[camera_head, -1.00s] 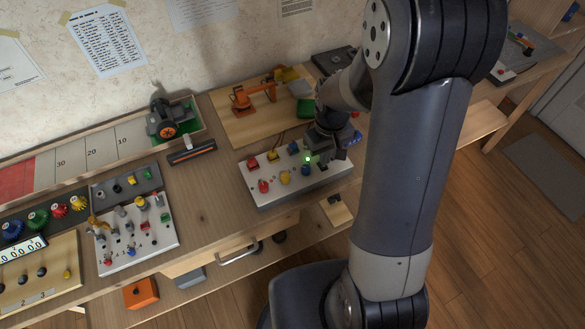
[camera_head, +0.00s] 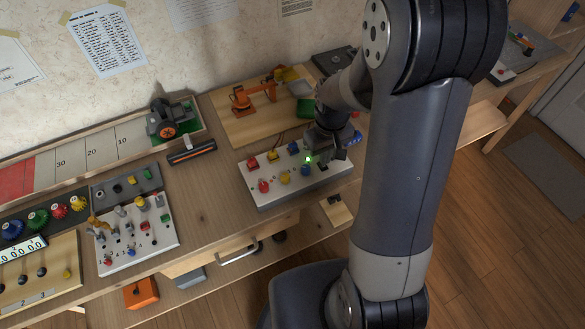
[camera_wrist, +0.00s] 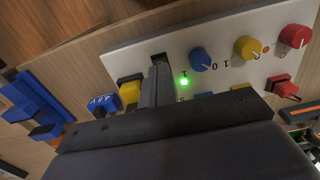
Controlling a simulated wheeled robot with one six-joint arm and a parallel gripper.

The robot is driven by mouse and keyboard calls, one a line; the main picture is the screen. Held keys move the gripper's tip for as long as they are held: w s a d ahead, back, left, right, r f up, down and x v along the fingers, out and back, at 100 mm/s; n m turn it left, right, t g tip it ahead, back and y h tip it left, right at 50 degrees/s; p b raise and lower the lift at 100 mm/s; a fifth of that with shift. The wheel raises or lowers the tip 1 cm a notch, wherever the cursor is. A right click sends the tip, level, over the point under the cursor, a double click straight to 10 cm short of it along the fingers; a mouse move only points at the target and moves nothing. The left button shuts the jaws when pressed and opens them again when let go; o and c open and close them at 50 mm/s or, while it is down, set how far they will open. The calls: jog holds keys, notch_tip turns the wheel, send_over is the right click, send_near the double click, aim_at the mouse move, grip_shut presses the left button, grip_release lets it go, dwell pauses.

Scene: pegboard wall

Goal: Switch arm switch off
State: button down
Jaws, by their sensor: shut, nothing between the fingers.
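The white control box (camera_head: 285,190) sits on the bench with red, yellow and blue knobs and a lit green lamp (camera_head: 308,158). In the wrist view the box (camera_wrist: 125,58) shows a dark slot or switch (camera_wrist: 158,59) left of the lit green lamp (camera_wrist: 183,82). I cannot tell for certain that this is the arm switch. My gripper (camera_head: 326,158) is shut and empty at the right part of the box. Its fingers (camera_wrist: 155,84) overlap the dark switch in the wrist view; contact is unclear. The orange toy arm (camera_head: 242,98) stands behind the box.
Another switch panel (camera_head: 135,235) stands at the left. A black-and-orange bar (camera_head: 192,152) lies between them.

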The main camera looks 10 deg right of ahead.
jog(key=shift+f+b, duration=0.75)
jog(key=shift+f, duration=0.2)
dwell(0.5)
jog(key=shift+r+p, duration=2.85)
jog(key=shift+r, duration=0.75)
jog(key=shift+f, duration=0.2)
notch_tip(320, 180, down, 7)
jog(key=b, duration=0.5)
jog(key=shift+b, duration=0.4)
jog(key=shift+r, duration=0.25)
